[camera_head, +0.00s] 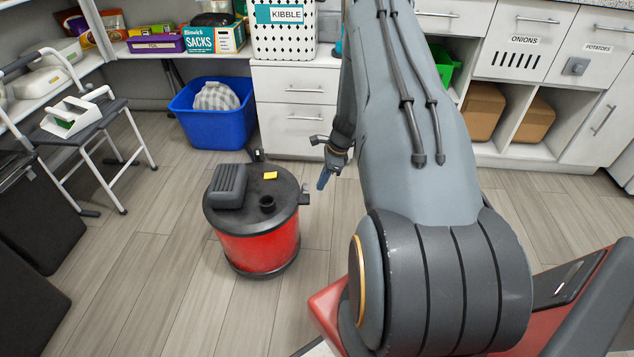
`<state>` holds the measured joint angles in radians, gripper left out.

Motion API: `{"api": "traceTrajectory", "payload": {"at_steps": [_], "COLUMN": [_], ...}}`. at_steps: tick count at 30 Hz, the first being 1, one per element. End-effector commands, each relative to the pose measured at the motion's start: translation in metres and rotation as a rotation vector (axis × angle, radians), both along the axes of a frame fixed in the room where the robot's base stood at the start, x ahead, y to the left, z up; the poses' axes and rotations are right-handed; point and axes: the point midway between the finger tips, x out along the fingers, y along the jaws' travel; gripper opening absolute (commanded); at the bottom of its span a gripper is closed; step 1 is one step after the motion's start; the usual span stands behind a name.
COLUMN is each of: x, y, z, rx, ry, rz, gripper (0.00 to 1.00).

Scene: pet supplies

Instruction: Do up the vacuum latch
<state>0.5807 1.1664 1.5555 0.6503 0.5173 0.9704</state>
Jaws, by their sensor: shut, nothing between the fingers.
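The vacuum (256,248) is a red drum with a black lid (240,208), standing upright on the wood floor left of my arm. The lid carries a grey ribbed motor cover, a round black port and a small yellow label. A small dark latch-like part (304,196) sticks out at the lid's right edge; I cannot tell whether it is fastened. Another dark clip (256,155) stands up at the lid's back edge.
A blue bin (212,128) with a grey bundle stands behind the vacuum. A step stool (95,125) stands at left. White drawers (296,86) and a kibble basket (284,32) are behind my gripper. The floor in front and left of the vacuum is clear.

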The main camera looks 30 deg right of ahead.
Motion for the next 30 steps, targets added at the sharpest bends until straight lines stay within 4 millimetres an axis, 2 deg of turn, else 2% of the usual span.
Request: {"api": "traceTrajectory", "payload": {"at_steps": [2, 3, 6, 12, 15, 21, 30], "x": [-0.003, -0.002, -0.001, 0.0, 0.0, 0.0, 0.001], "y": [-0.011, -0.008, -0.006, -0.003, -0.002, -0.001, -0.001], "z": [-0.002, 0.013, 0.037, 0.074, 0.086, 0.096, 0.097], "rx": [-0.001, -0.002, -0.003, -0.003, -0.001, 0.0, 0.0], "ry": [-0.002, -0.004, -0.004, -0.003, -0.001, 0.0, 0.0], "rz": [0.001, 0.005, 0.006, 0.005, 0.004, 0.005, 0.004], "gripper": [0.0, 0.0, 0.0, 0.0, 0.0, 0.0, 0.0]}}
